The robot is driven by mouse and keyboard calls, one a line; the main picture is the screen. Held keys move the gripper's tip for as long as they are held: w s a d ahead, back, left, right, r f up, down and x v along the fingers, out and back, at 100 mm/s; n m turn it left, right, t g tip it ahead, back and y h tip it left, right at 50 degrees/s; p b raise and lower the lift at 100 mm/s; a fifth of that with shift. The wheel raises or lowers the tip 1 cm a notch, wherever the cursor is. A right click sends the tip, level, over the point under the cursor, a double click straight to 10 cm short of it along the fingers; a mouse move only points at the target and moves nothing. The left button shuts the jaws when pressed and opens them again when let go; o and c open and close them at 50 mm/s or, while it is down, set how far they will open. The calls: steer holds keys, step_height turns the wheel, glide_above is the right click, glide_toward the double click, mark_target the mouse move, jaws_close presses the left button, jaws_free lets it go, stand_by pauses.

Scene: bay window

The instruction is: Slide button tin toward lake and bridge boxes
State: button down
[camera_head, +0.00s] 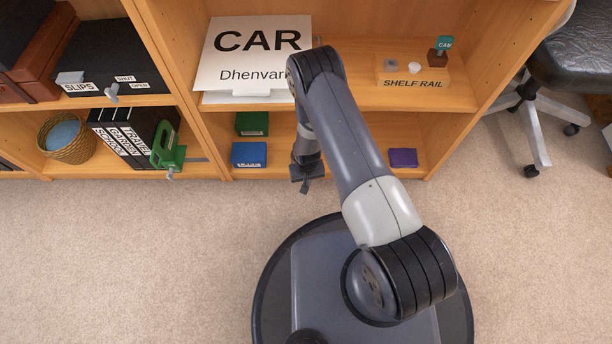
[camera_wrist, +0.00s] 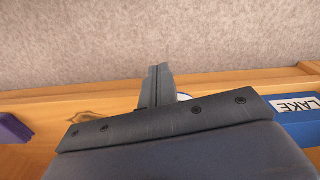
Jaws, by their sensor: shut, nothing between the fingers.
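The blue box labelled LAKE (camera_head: 248,155) sits on the bottom shelf, left of my gripper (camera_head: 306,184). It also shows at the right edge of the wrist view (camera_wrist: 300,118). A green box (camera_head: 252,123) stands behind it; its label is too small to read. My gripper is low at the front of the bottom shelf, with its fingers shut together and empty in the wrist view (camera_wrist: 158,85). A small pale, curved edge (camera_wrist: 184,97) shows beside the fingers there, perhaps the button tin. Most of it is hidden, and I cannot tell whether the fingers touch it.
A purple box (camera_head: 403,157) lies right of my gripper on the bottom shelf (camera_head: 350,160). The shelf above holds a CAR sign (camera_head: 255,52) and a SHELF RAIL block (camera_head: 412,75). An upright divider (camera_head: 190,100) bounds the bay on the left. Carpet (camera_head: 120,240) in front is clear.

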steer(key=w, duration=0.1)
steer(key=w+f+b, duration=0.1)
steer(key=w, duration=0.2)
steer(key=shift+a+f+b, duration=0.2)
steer(key=shift+a+b, duration=0.1)
